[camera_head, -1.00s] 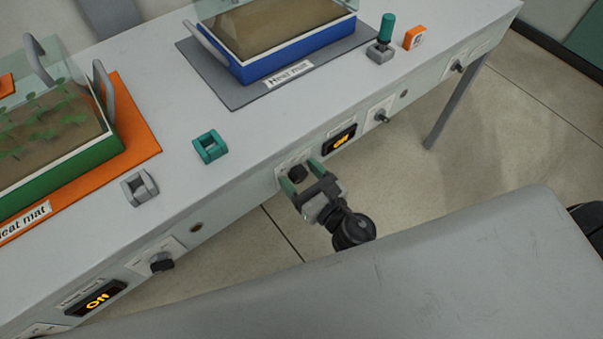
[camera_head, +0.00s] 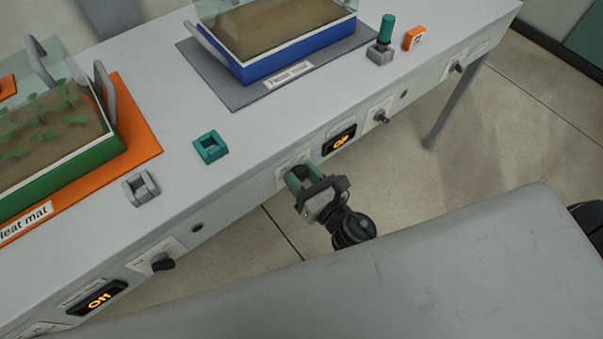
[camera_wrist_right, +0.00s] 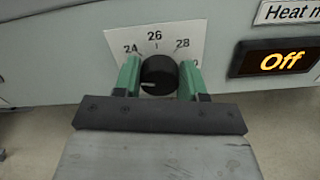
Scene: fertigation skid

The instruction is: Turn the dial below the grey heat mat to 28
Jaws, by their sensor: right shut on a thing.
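The grey heat mat (camera_head: 222,92) lies on the bench under a blue tray. Below it, on the bench's front panel, is a black dial (camera_wrist_right: 158,75) on a white scale plate (camera_wrist_right: 185,38) reading 24, 26 and 28, with another number partly hidden at right. The dial's pale mark points left and slightly down, below the 24. My right gripper (camera_head: 301,178) is shut on the dial, its green fingers on either side; it also shows in the right wrist view (camera_wrist_right: 160,80). The lit display (camera_wrist_right: 279,58) beside the dial reads Off. My left gripper is out of view.
Another dial (camera_head: 162,262) and an Off display (camera_head: 96,298) sit lower left, below the orange mat (camera_head: 135,130). More knobs (camera_head: 381,116) line the panel at right. A teal block (camera_head: 210,147) and a grey one (camera_head: 141,187) stand on the bench.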

